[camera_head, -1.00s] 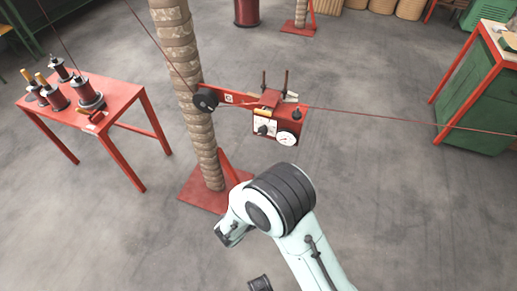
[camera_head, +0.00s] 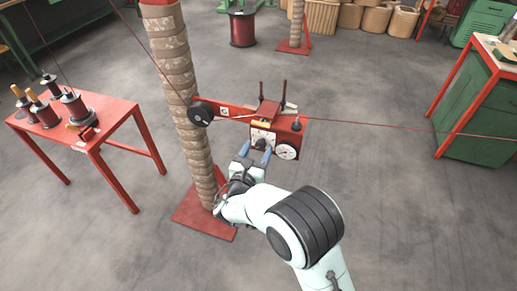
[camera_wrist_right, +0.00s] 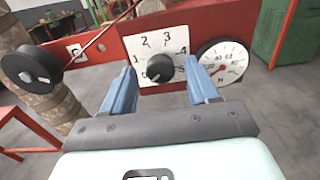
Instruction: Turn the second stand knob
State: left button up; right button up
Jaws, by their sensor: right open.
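The stand knob (camera_wrist_right: 160,68) is a black round knob on a white dial plate (camera_wrist_right: 143,48) with numbers; it also shows in the head view (camera_head: 261,143). It sits on the front of the red stand box (camera_head: 293,130), left of a round white gauge (camera_wrist_right: 222,62). My right gripper (camera_wrist_right: 162,82) is open, with blue fingers on either side of the knob in the wrist view, apart from it. In the head view, my right gripper (camera_head: 256,152) is just in front of and below the dial. My left gripper is not in view.
A wrapped column (camera_head: 185,95) stands left of the box on a red base. A black pulley (camera_head: 202,113) carries a red wire past the box. A red table (camera_head: 105,118) with spools is at left, a green cabinet (camera_head: 480,110) at right.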

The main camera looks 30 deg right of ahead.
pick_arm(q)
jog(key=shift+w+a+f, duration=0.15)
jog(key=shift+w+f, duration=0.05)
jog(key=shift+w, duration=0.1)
pick_arm(e)
jog(key=shift+x, duration=0.85)
jog(key=c, duration=1)
jog(key=shift+m, duration=0.4)
jog(key=m+b, duration=0.1)
jog(key=m, duration=0.1)
jog(key=shift+s+f+m, duration=0.1)
jog(key=shift+m, duration=0.3)
jog(key=m+b, duration=0.1)
jog(key=m, duration=0.1)
jog(key=shift+m, duration=0.3)
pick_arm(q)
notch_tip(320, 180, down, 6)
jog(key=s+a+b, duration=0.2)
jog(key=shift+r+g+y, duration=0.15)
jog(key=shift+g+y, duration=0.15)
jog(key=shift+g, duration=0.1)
pick_arm(e)
jog(key=shift+m, duration=1.8)
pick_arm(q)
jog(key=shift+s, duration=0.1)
